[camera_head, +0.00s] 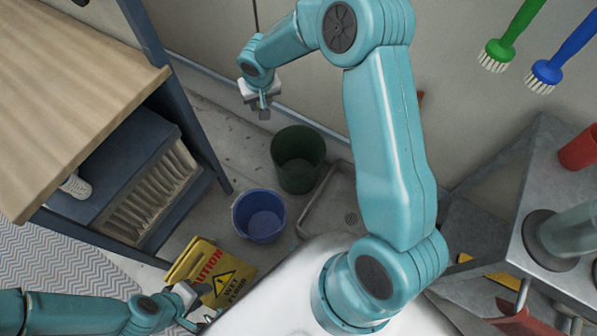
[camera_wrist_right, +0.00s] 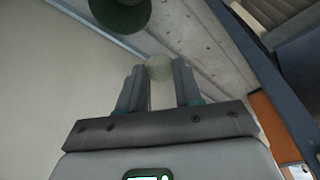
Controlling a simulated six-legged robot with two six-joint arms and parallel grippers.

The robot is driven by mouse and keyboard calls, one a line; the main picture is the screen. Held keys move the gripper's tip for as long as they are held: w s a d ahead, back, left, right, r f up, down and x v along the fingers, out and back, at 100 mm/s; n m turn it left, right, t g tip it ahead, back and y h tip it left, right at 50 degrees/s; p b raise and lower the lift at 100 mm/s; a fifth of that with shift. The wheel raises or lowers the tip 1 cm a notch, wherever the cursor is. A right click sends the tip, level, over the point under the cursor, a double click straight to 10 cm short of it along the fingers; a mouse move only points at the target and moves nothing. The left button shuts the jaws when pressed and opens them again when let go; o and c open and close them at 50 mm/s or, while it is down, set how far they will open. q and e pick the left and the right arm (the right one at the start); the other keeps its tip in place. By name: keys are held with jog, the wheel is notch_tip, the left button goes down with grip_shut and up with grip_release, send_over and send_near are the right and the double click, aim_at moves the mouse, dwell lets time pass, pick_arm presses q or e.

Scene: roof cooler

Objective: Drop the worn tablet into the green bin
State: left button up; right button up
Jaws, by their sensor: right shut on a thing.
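The green bin (camera_head: 298,178) stands on the floor near the wall, dark green and open at the top. Part of it shows at the top of the right wrist view (camera_wrist_right: 121,14). My right gripper (camera_head: 262,103) is above the floor, up and to the left of the bin in the head view. It is shut on a pale, round-edged worn tablet (camera_wrist_right: 159,68), seen between the fingertips in the right wrist view. In the head view the tablet is too small to make out clearly. My left gripper (camera_head: 194,315) is low at the left by the yellow sign, its fingers unclear.
A blue bucket (camera_head: 259,216) stands beside the green bin, with a grey tray (camera_head: 334,206) on its other side. A yellow caution sign (camera_head: 222,274) lies lower left. A wooden-topped bench (camera_head: 75,85) is at left, a metal stand (camera_head: 555,160) at right. Brushes (camera_head: 497,53) hang on the wall.

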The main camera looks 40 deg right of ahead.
jog(key=d+f+m+b, duration=0.1)
jog(key=d+f+b, duration=0.4)
jog(key=f, duration=0.7)
jog(key=d+f+m+b, duration=0.2)
jog(key=d+f+b, duration=0.3)
jog(key=f, duration=0.7)
jog(key=d+f+m+h+b, duration=0.1)
jog(key=d+f+b, duration=0.5)
jog(key=f+b, duration=0.3)
jog(key=shift+f+m+g, duration=0.3)
jog(key=shift+f, duration=1.55)
jog(key=o, duration=1.1)
jog(key=shift+w+r, duration=0.1)
jog(key=p+v, duration=0.3)
jog(key=v, duration=1.3)
jog(key=shift+a+r+p, duration=0.1)
jog(key=shift+p, duration=0.2)
